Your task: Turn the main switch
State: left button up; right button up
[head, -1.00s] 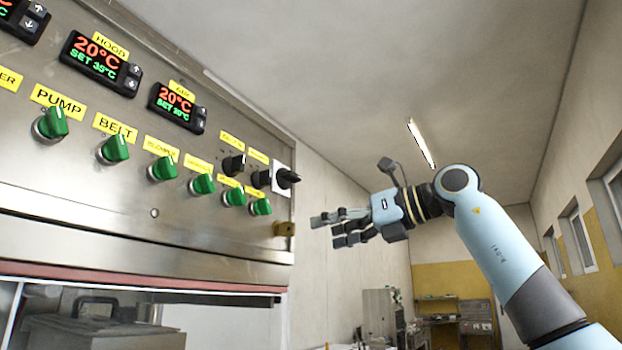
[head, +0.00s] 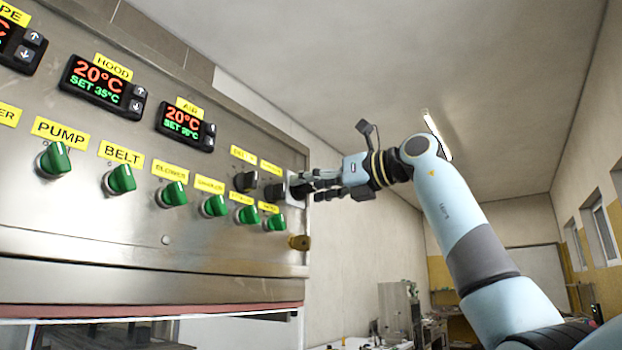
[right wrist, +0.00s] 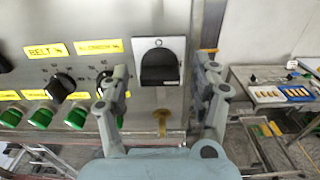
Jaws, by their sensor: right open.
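The main switch, a black rotary handle (right wrist: 159,68) on a pale plate (right wrist: 144,47), sits at the right end of the steel control panel. In the head view its plate (head: 291,178) shows, with the handle largely hidden by fingers. My right gripper (head: 308,187) is open at the switch. In the right wrist view its fingers (right wrist: 163,75) stand apart on either side of the handle, with a visible gap on each side. I cannot tell whether a fingertip touches the panel. My left gripper is not in view.
Black selector knobs (head: 245,181) and several green knobs (head: 172,194) are close left of the switch. A brass fitting (head: 299,242) juts out below it. Open room lies right of the panel, with a table of trays (right wrist: 275,92) behind.

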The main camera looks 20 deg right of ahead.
jog(key=shift+w+a, duration=0.15)
jog(key=shift+w, duration=0.1)
jog(key=c, duration=1.2)
jog(key=shift+o, duration=0.2)
